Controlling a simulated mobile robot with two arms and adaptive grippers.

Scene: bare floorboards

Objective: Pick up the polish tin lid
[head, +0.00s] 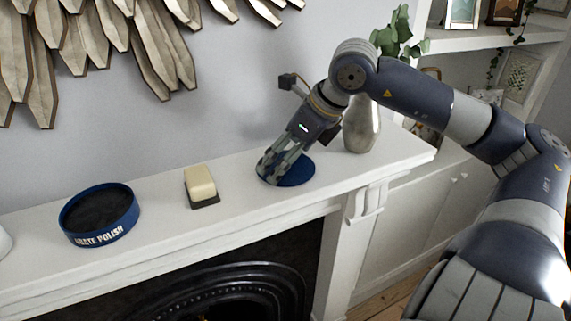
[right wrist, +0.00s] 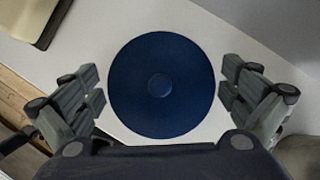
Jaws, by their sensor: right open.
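The polish tin lid (head: 297,171) is a dark blue disc lying flat on the white mantel shelf. In the right wrist view the lid (right wrist: 160,85) shows a small round knob at its centre. My right gripper (head: 271,176) is down at the lid in the head view. In the right wrist view my right gripper (right wrist: 162,90) is open, with one finger on each side of the lid and a gap between each finger and the rim. The open polish tin (head: 99,215), blue with dark contents, stands at the left of the shelf. My left gripper is not in view.
A cream block on a dark base (head: 201,186) sits between the tin and the lid. A silvery vase (head: 361,127) with green leaves stands right of my gripper. The mantel shelf (head: 150,192) has a front edge above a black fireplace. The wall is close behind.

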